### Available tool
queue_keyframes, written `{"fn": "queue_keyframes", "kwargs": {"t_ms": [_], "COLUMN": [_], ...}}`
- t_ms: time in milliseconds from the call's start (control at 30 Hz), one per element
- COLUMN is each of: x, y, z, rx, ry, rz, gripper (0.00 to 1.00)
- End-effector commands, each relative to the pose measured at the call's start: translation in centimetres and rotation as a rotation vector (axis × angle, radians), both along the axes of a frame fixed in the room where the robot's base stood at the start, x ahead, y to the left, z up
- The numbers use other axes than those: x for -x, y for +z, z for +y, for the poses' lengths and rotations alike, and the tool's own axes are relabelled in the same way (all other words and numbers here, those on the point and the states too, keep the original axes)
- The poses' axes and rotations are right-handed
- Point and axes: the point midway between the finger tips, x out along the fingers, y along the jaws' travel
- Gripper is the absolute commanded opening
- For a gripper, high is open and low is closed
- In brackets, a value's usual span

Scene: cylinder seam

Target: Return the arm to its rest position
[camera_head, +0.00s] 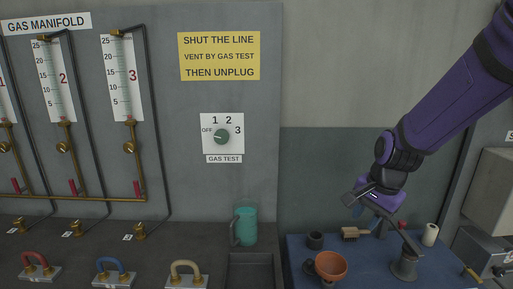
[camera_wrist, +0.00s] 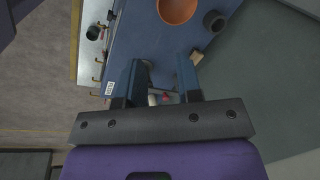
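My purple arm reaches in from the upper right in the head view. My gripper (camera_head: 374,212) hangs over the blue bench top (camera_head: 299,257) among small items. In the wrist view my gripper (camera_wrist: 160,80) has its two fingers well apart, with a clear gap and nothing held between them. The blue bench top lies below the fingers, and a small red spot and a pale item show between them.
An orange bowl (camera_head: 331,266), a dark cup (camera_head: 315,240), a wooden block (camera_head: 355,233) and a white roll (camera_head: 430,235) stand close around the gripper. A teal jug (camera_head: 245,226) stands left, below the gas test dial (camera_head: 221,137). The manifold gauges (camera_head: 121,78) are farther left.

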Motion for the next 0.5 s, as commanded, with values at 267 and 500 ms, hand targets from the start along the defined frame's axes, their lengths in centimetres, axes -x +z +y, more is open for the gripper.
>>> {"fn": "queue_keyframes", "kwargs": {"t_ms": [267,500], "x": [4.8,9.7], "y": [6.9,11.4], "z": [-1.4,-2.6], "rx": [0.042,0.125], "ry": [0.253,0.464], "rz": [-0.12,-0.215], "gripper": [0.33,0.33]}}
